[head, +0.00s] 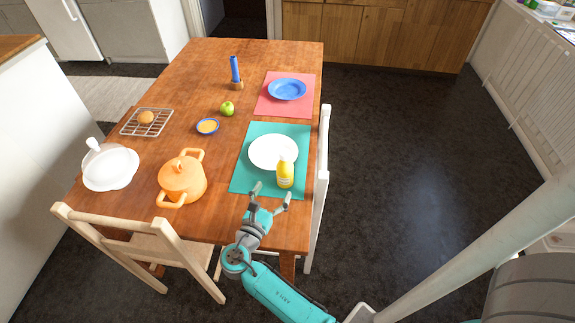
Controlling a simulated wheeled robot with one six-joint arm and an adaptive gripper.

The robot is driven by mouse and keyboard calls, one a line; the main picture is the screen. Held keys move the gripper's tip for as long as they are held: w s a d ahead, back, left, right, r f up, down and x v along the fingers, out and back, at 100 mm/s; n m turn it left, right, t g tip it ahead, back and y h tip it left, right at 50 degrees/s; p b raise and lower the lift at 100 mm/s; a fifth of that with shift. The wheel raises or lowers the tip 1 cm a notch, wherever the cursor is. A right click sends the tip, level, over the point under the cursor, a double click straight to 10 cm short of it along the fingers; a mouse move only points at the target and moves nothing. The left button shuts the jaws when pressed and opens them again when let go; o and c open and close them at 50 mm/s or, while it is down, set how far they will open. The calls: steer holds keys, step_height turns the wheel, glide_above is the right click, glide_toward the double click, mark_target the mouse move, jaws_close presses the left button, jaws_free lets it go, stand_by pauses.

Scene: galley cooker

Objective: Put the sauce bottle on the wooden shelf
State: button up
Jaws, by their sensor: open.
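The sauce bottle (285,174) is yellow with a pale top. It stands upright on the teal placemat (240,182), at the front right edge of the white plate (272,152). My gripper (271,190) is open and empty, just in front of the bottle and a little to its left, with its fingers pointing toward it. I cannot tell whether a finger touches the bottle. No wooden shelf can be made out for certain in the head view.
Chairs (323,180) stand at the right and front. The right floor is clear.

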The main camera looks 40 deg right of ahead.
mark_target(282, 177)
steer(key=x, duration=0.4)
steer(key=shift+d, duration=0.15)
steer(key=shift+f+x, duration=0.2)
steer(key=shift+x, duration=1.15)
steer(key=shift+f+x, duration=0.2)
steer(key=shift+x, duration=1.15)
steer(key=shift+r, duration=0.1)
steer(key=c, duration=1.5)
